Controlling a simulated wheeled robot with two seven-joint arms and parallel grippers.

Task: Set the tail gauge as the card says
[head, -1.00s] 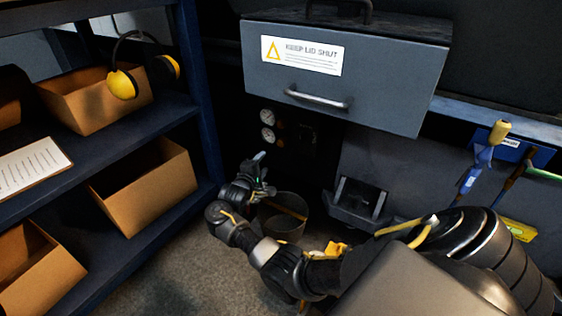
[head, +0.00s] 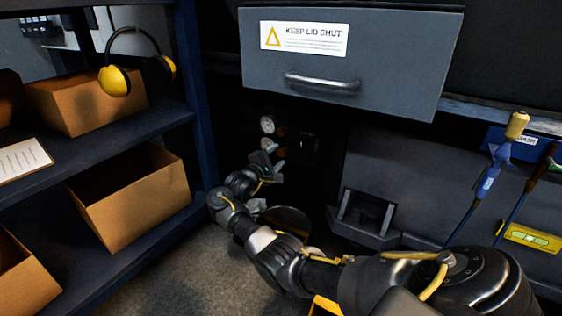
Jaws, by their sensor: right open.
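Two small round gauges sit on the dark panel below the grey lid box. The upper gauge (head: 267,125) has a white face, with a brownish knob (head: 282,131) beside it. The lower gauge is mostly hidden behind my right gripper (head: 271,162). The gripper is open, just in front of and below the gauges, and I cannot tell if it touches anything. The dial readings are too small to read, and I cannot tell which is the tail gauge. A white printed sheet (head: 22,159) lies on the left shelf; its text is unreadable. My left gripper is out of view.
A grey box (head: 400,75) labelled "KEEP LID SHUT" with a handle (head: 321,82) overhangs the gauges. Blue shelving (head: 190,100) with cardboard boxes (head: 130,200) and yellow ear defenders (head: 114,81) stands left. A dark round bin (head: 287,217) is partly behind my arm. Brushes (head: 487,183) hang right.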

